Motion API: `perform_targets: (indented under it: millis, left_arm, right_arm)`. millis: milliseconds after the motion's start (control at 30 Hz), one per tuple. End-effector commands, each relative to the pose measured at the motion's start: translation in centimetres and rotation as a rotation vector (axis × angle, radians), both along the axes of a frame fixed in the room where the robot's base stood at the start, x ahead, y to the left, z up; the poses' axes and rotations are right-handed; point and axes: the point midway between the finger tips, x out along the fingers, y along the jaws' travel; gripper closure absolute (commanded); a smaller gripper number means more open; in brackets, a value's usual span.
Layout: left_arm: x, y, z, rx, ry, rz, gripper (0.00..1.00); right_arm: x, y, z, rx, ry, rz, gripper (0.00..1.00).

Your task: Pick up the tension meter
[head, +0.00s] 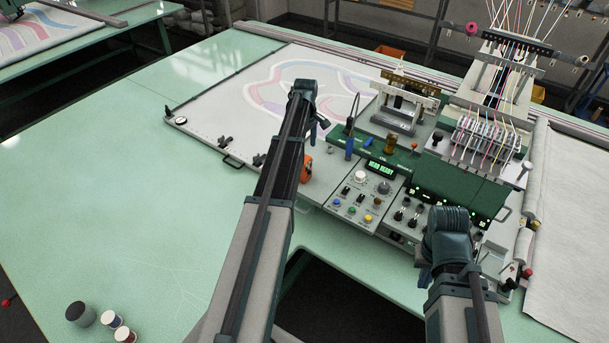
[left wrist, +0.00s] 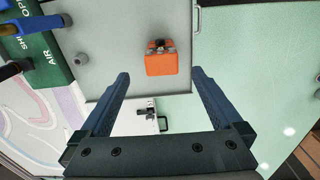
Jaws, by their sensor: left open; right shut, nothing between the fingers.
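The tension meter appears to be the small orange box (head: 306,168), lying on the grey plate at the left side of the control panel. In the head view my left arm partly hides it. In the left wrist view the orange box (left wrist: 161,64) shows whole, with a dark knob on one edge, between and beyond the fingertips. My left gripper (head: 317,130) is open and empty, pointing down above the box and apart from it. My right gripper (head: 425,274) is shut and empty at the front of the panel, largely hidden by its own wrist.
The control panel (head: 360,196) with knobs and buttons stands right of the box. A green block with upright tools (head: 350,140) is behind it. A threaded needle head (head: 490,135) stands at right. Spools (head: 112,319) stand at front left. The green table (head: 110,200) is clear at left.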

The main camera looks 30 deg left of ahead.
Motion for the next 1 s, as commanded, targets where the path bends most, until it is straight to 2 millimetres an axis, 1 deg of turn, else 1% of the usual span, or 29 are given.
perform_targets:
  millis: [33,200,300,533,667,767,1000]
  left_arm:
    - [0.0,0.0,-1.5,0.0,0.0,0.0,0.0]
    - [0.0,0.0,-3.7,0.0,0.0,-0.001,0.0]
    - [0.0,0.0,-4.5,0.0,0.0,-0.001,0.0]
    - [0.0,0.0,-4.5,0.0,0.0,-0.001,0.0]
    - [0.0,0.0,-5.1,0.0,0.0,0.0,0.0]
    - [-0.1,0.1,-6.1,0.0,0.0,0.0,0.0]
    - [-0.2,0.2,-9.1,0.0,0.0,0.0,0.0]
  right_arm:
    - [0.0,0.0,-1.5,0.0,0.0,0.002,1.0]
    - [0.0,0.0,-3.7,-0.001,-0.001,0.004,1.0]
    - [0.0,0.0,-4.5,0.0,-0.002,0.003,1.0]
    - [0.1,0.0,-4.5,0.0,-0.002,0.002,1.0]
    - [0.1,0.0,-5.1,0.0,-0.002,0.002,1.0]
    - [0.1,0.0,-6.1,0.0,-0.002,0.001,1.0]
    - [0.1,0.0,-9.1,0.0,-0.003,0.001,1.0]
